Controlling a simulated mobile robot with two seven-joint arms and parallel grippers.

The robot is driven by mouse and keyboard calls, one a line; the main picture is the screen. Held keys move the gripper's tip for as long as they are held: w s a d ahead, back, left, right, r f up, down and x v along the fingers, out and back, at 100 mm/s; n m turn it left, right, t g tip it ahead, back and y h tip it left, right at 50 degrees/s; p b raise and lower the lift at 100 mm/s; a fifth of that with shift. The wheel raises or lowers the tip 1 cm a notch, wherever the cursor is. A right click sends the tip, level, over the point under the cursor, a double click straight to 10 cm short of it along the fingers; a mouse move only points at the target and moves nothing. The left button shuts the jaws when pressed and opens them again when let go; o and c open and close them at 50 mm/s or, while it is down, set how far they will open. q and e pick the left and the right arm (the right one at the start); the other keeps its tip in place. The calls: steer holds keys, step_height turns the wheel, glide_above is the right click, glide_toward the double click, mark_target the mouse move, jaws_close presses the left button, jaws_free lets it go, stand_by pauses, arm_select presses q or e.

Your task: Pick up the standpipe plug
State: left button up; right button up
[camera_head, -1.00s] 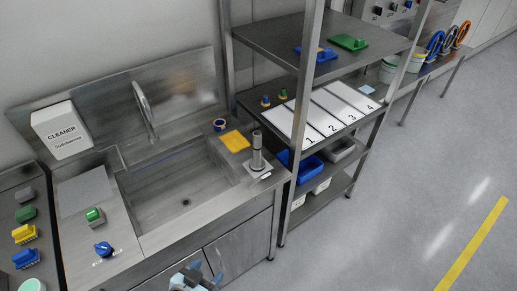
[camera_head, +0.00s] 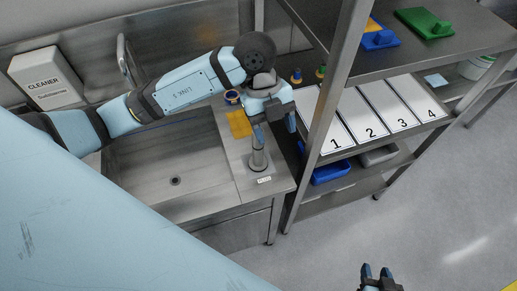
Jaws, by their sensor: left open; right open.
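The standpipe plug (camera_head: 259,159) is a grey metal cylinder, standing upright on the deck at the right of the sink, behind a small white label (camera_head: 264,180). My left gripper (camera_head: 274,128) is open and points down just above the plug's top. One finger overlaps the upper end of the plug in the picture, and the other finger is to the right. I cannot tell whether the finger touches the plug. My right gripper (camera_head: 376,271) is open and empty at the bottom of the view, over the floor, well away from the plug.
The sink basin (camera_head: 150,175) is left of the plug. A shelf post (camera_head: 318,125) stands close to the right. Numbered white panels (camera_head: 368,118) are on the middle shelf.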

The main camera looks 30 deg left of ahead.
arm_select(q)
steer(key=w+a+r+n+t+y, duration=0.2)
steer(key=w+a+n+y, duration=0.15)
steer(key=a, duration=0.25)
glide_toward(258, 149)
steer(key=shift+w+a+f+m+y+p, duration=0.3)
steer(key=shift+w+f+m+y, duration=0.05)
steer(key=shift+w+f, duration=0.1)
steer(key=f, duration=0.2)
steer(key=f+p, duration=0.1)
steer(key=f, duration=0.2)
steer(key=shift+w+d+f, duration=0.2)
steer(key=shift+w+f, duration=0.1)
steer(key=shift+w, duration=0.05)
steer(key=c, duration=1)
jaws_close()
